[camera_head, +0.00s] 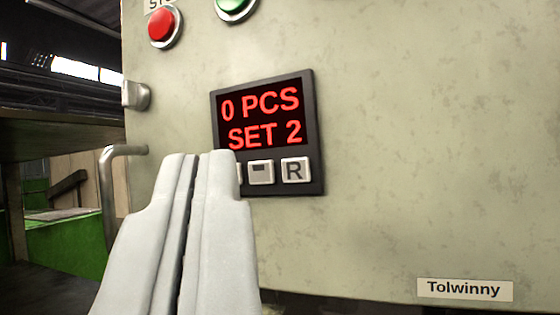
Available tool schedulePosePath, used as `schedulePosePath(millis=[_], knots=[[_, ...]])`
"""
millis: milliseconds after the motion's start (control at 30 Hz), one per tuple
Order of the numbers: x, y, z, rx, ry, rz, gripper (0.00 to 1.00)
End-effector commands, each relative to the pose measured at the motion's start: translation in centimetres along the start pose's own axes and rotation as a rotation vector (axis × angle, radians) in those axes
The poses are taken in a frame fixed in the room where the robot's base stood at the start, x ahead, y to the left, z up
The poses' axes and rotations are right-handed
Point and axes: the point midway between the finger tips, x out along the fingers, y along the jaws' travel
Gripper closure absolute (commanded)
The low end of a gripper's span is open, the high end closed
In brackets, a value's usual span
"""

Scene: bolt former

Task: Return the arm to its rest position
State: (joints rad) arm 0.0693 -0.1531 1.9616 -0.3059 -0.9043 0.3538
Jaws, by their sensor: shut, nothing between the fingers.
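My gripper (190,160) is shut and empty, its two white fingers pressed together and pointing up and away from the camera. Its tips overlap the lower left of a dark counter panel (316,130) on a pale machine cabinet. The display (262,115) reads "0 PCS" and "SET 2" in red. Below it, the R button (295,170) and a button with a dark mark (260,172) show. Another button at the left is mostly hidden behind the fingers. I cannot tell whether the fingertips touch the panel.
A red button (162,25) and a green button (234,6) sit above the panel. A metal handle (107,190) and a latch (136,95) stick out at the cabinet's left edge. A "Tolwinny" label (465,290) is at lower right. The cabinet face on the right is bare.

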Motion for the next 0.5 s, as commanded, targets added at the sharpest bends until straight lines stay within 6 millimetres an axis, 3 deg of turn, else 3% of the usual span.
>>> schedulePosePath(millis=[333, 500], knots=[[-0.3, -0.2, -0.2, -0.001, -0.002, 0.001, 1.0], [-1.7, -0.5, -1.6, -0.012, -0.029, 0.024, 1.0]])
